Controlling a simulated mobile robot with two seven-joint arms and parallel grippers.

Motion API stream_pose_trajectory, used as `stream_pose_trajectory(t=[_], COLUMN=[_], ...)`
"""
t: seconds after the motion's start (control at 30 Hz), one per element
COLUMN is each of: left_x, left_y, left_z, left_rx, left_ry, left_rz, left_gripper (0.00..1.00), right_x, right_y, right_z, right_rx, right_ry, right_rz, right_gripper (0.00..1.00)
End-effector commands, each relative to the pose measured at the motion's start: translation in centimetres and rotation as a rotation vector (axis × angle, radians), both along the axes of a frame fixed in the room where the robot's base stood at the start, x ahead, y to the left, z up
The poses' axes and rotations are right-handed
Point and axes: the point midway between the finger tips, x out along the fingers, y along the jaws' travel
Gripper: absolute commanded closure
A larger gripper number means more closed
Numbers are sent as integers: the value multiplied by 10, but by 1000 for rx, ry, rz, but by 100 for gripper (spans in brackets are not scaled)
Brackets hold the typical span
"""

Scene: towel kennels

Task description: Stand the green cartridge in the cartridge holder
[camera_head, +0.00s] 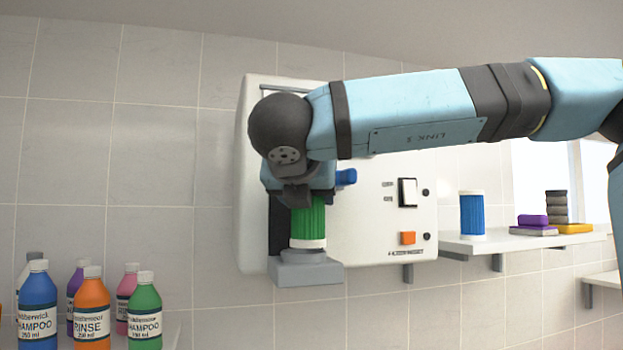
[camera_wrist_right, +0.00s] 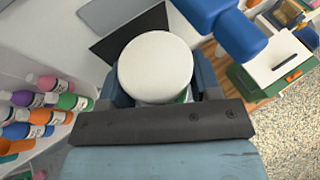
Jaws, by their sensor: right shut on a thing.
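The green cartridge (camera_head: 308,223) is upright, with ribbed green sides and a white lower end, in front of the white wall unit. Its white end cap fills the middle of the right wrist view (camera_wrist_right: 155,68). My right gripper (camera_head: 300,195) is shut around its upper part from above. The grey cartridge holder (camera_head: 306,274) is directly below, and the cartridge's lower end meets its top edge in the head view. I cannot tell whether the cartridge rests in it. My left gripper is not in view.
A blue lever (camera_head: 346,177) sticks out close to my right gripper and also shows in the wrist view (camera_wrist_right: 238,35). A blue cartridge (camera_head: 472,213) stands on the right shelf (camera_head: 490,244), near stacked sponges (camera_head: 535,222). Several bottles (camera_head: 92,305) stand at lower left.

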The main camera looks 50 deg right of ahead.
Motion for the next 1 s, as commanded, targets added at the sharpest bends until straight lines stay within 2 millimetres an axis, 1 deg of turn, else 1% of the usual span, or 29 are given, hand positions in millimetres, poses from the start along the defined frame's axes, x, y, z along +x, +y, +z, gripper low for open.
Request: stream_pose_trajectory(t=[0.03, 0.37, 0.4, 0.43, 0.7, 0.8, 1.0], left_x=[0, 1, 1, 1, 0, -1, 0], left_y=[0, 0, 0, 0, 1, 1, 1], left_z=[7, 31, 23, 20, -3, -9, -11], left_rx=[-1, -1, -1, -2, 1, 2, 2], left_ry=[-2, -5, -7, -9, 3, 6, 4], left_rz=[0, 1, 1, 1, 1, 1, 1], left_gripper=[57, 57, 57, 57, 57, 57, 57], right_x=[3, 23, 23, 23, 23, 23, 23], right_y=[-2, -13, -13, -13, -13, -13, -13], right_z=[2, -2, -9, -12, -21, -23, -24], right_rx=[1, 1, 0, 1, 1, 0, 0], right_ry=[3, 3, 1, 1, -1, 0, 1], right_rz=[1, 1, 0, 0, 0, 0, 0], right_gripper=[68, 68, 68, 68, 68, 68, 68])
